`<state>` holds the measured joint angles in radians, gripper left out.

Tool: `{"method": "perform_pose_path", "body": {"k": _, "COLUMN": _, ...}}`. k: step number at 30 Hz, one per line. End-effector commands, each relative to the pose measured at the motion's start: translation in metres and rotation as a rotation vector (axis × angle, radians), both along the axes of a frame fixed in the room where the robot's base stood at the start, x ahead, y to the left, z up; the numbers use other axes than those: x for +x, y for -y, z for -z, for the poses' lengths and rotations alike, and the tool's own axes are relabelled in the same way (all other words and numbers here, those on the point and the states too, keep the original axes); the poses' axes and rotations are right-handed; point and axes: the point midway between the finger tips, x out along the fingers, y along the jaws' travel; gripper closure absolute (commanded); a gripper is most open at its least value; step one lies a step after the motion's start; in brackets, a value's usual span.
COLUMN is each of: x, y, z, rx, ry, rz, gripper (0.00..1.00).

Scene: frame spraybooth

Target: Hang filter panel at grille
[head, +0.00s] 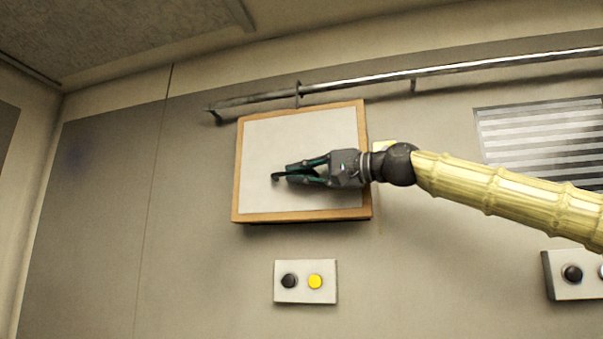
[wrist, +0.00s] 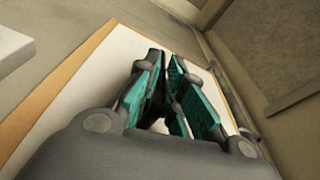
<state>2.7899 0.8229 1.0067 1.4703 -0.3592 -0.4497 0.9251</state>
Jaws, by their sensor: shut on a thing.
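The filter panel (head: 300,130) is a white square with an orange-brown wooden frame. In the head view it is upright and slightly tilted, in front of the wall just below a metal rail (head: 440,71). I cannot tell whether its top touches the rail or its bracket. My gripper (head: 286,173) lies across the panel's middle from the right, shut at a small dark handle on its face; the fingers mostly hide that handle. In the wrist view the teal-padded fingers (wrist: 165,70) are close together over the white panel face (wrist: 100,85). A slatted grille (head: 545,130) is at the right.
A switch box (head: 305,282) with a black and a yellow button is on the wall below the panel. Another button box (head: 575,275) is at the lower right, partly cut off. The wall left of the panel is bare.

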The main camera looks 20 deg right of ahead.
Motion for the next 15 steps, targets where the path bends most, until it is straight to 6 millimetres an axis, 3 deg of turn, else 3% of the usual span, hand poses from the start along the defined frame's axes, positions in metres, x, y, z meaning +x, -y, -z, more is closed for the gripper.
{"method": "perform_pose_path", "body": {"k": 11, "x": -0.0007, "y": 0.0001, "z": 0.0, "rx": 0.001, "ry": 0.002, "rz": 0.001, "gripper": 1.0}}
{"method": "perform_pose_path", "body": {"k": 12, "x": -0.0006, "y": 0.0001, "z": 0.0001, "rx": 0.001, "ry": 0.002, "rz": 0.001, "gripper": 0.85}}
{"method": "perform_pose_path", "body": {"k": 15, "x": -0.0005, "y": 0.0002, "z": 0.0002, "rx": 0.001, "ry": 0.002, "rz": 0.001, "gripper": 0.67}}
